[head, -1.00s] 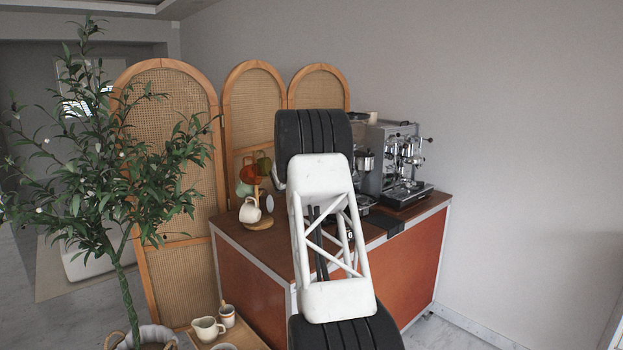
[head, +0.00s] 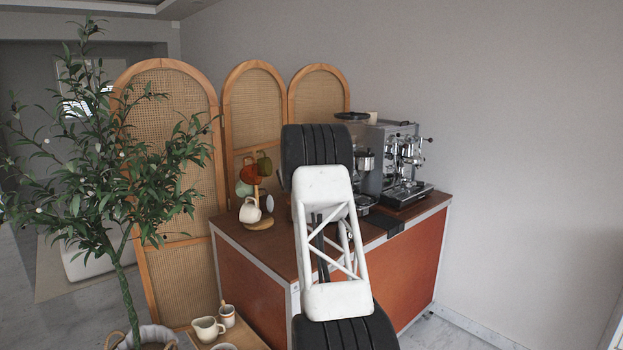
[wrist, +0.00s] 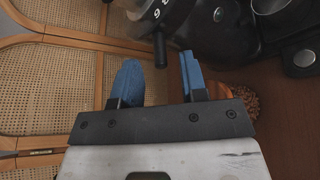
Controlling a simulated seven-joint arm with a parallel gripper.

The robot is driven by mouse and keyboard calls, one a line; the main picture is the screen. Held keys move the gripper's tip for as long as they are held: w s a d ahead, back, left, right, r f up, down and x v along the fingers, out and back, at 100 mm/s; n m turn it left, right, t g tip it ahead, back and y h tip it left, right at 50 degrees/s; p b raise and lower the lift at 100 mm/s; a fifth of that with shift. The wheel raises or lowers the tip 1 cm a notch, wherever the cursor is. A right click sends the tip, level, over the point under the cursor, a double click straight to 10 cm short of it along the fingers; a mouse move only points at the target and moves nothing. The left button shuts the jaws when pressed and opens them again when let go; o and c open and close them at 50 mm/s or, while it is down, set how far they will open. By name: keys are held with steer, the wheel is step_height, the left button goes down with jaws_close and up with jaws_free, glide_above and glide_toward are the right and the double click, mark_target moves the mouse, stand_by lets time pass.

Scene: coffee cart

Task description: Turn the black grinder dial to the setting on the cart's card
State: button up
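The black dial (wrist: 168,12) shows at the top of the wrist view, with white digits on its rim and a dark peg (wrist: 159,46) sticking down. My gripper (wrist: 160,60) has blue fingers spread apart. The peg's lower end appears in the gap between the fingertips, with space on both sides; its depth relative to them is unclear. In the head view the grinder (head: 366,160) is partly hidden behind my arm. The dial and my gripper are hidden there. I cannot make out the setting card in either view.
The cart (head: 410,270) has a brown top with an espresso machine (head: 405,165) on the right and a mug stand (head: 258,222) at the left. Rattan screens (head: 175,130) stand behind. A potted tree (head: 120,190) and a low tray (head: 240,340) with cups are at the left.

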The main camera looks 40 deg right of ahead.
steer(key=shift+x, duration=1.35)
steer(key=shift+f, duration=0.1)
jaws_close()
